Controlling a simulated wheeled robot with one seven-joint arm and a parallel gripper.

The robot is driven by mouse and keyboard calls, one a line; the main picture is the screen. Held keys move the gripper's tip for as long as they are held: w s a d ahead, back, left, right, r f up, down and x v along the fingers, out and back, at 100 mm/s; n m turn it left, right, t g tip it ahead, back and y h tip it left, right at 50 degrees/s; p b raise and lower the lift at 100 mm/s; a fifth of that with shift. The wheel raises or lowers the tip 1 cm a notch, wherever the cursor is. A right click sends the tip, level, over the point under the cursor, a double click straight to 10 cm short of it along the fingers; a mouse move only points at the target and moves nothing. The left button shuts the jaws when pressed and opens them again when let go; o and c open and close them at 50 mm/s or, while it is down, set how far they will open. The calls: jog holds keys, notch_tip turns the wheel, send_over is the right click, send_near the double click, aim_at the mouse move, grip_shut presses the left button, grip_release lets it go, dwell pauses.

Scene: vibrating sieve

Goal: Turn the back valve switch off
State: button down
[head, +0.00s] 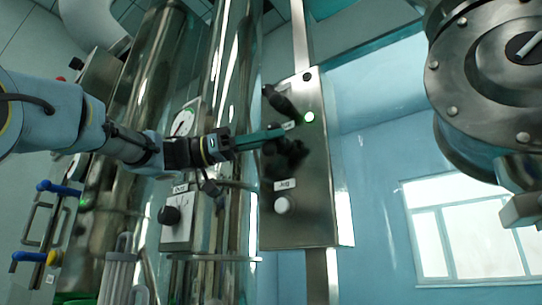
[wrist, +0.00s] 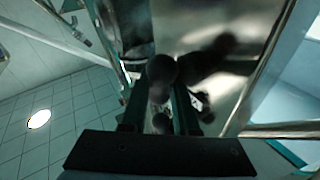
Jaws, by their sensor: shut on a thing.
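A tall metal control panel (head: 307,200) stands in the middle of the head view. My gripper (head: 283,134) reaches it from the left with its teal fingers near its face. In the wrist view my gripper (wrist: 160,105) has its two fingers on either side of a dark round knob (wrist: 161,69), and it is shut on this knob. The held knob is mostly hidden by the fingers in the head view. I cannot read the labels, so I cannot tell for sure that it is the back valve switch.
The panel also carries a lit round button (head: 309,117) and a pale button (head: 283,205). A smaller box with a black knob (head: 169,215) and a gauge (head: 183,122) stand left of it. A large flanged metal vessel (head: 485,75) is at the upper right.

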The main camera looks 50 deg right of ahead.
jog(key=n+h+b, duration=0.1)
jog(key=b, duration=0.3)
jog(key=f+n+g+h+b, duration=0.1)
jog(key=n+h+b, duration=0.1)
jog(key=b, duration=0.3)
jog(key=n+g+h+b, duration=0.1)
jog(key=b, duration=0.3)
jog(key=shift+f, duration=0.25)
jog(key=n+h+b, duration=0.1)
jog(key=b, duration=0.1)
jog(key=n+h+b, duration=0.3)
jog(key=b, duration=0.2)
jog(key=shift+r+n+h, duration=0.25)
jog(key=shift+n+h, duration=0.05)
jog(key=shift+r+n+t+h+b, duration=0.2)
jog(key=shift+n+t+h+b, duration=0.3)
jog(key=shift+n+h+b, duration=0.45)
jog(key=shift+w+r+n, duration=0.1)
jog(key=shift+r+n, duration=0.05)
jog(key=shift+n, duration=0.1)
jog(key=c, duration=0.7)
grip_release()
jog(key=shift+b+v, duration=3.75)
jog(key=shift+v, duration=1.65)
